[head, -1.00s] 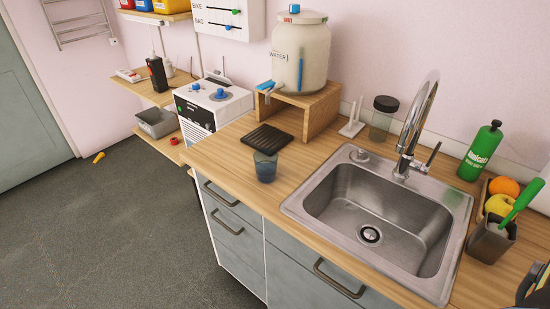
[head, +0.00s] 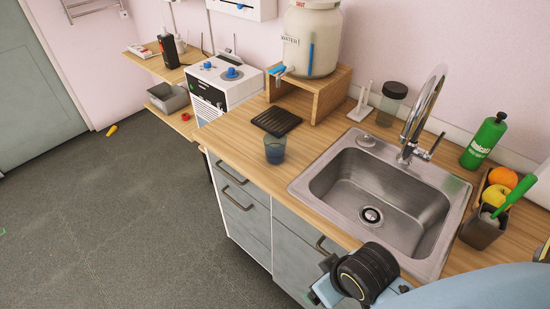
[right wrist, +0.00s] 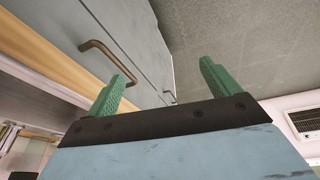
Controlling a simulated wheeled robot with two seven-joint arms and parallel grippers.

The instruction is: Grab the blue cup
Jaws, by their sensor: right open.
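The blue cup (head: 274,149) is a translucent tumbler standing upright on the wooden counter, left of the sink, near the front edge. It stands in front of a dark ribbed mat. My right gripper (head: 318,290) comes in from the lower right of the head view, in front of the cabinet and below the counter top, apart from the cup. In the right wrist view its two green fingers (right wrist: 163,88) are spread with nothing between them. The cup does not show in that view. My left gripper is not seen.
The steel sink (head: 294,187) with its tall faucet (head: 419,115) lies right of the cup. A water dispenser (head: 310,42) on a wooden stand is behind. A caddy (head: 482,229), fruit and a green bottle (head: 484,142) stand at right. Cabinet handles (head: 236,198) stick out in front.

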